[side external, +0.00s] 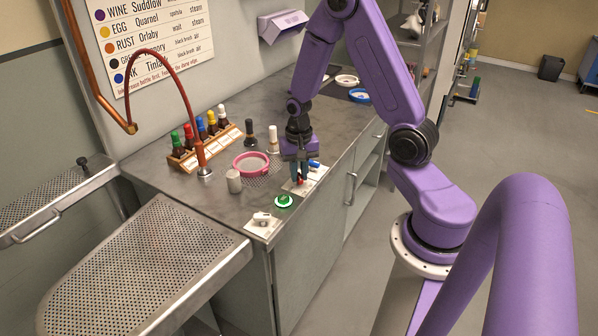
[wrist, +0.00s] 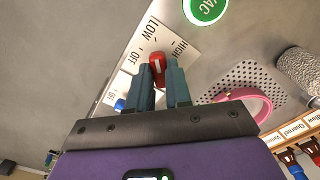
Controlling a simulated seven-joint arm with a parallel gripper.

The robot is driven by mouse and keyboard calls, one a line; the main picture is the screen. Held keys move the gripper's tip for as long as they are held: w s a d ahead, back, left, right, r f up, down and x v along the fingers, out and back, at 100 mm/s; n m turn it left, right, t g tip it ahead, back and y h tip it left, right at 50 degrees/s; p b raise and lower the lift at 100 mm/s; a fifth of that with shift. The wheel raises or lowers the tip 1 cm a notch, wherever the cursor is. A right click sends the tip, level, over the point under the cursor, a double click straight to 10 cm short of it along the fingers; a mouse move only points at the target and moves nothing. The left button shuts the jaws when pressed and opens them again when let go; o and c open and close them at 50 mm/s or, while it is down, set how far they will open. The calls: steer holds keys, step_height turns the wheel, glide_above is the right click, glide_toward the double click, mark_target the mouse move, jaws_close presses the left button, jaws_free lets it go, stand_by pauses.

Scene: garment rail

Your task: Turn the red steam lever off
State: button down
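The red steam lever (wrist: 157,66) stands on a white plate (wrist: 120,62) marked OFF, LOW and HIGH in the wrist view. It also shows as a small red spot under my gripper in the side view (side external: 300,182). My gripper (wrist: 162,76) is down at the lever, with one finger on each side of it. The gap between the fingers is narrow and the lever nearly fills it. I cannot tell whether the fingers press on it. The fingers hide part of the plate, and the lever's exact setting is unclear.
A green VAC button (side external: 284,201) is on the near side.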

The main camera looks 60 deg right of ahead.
mark_target(299, 176)
steer(key=shift+n, duration=0.3)
steer(key=n, duration=0.3)
steer(key=shift+n, duration=0.3)
steer(key=n, duration=0.4)
steer(key=shift+n, duration=0.3)
stand_by(0.4)
steer(key=c, duration=1)
jaws_free()
steer(key=shift+c, duration=0.2)
steer(key=shift+r, duration=0.1)
step_height(299, 176, up, 17)
steer(key=shift+r, duration=0.15)
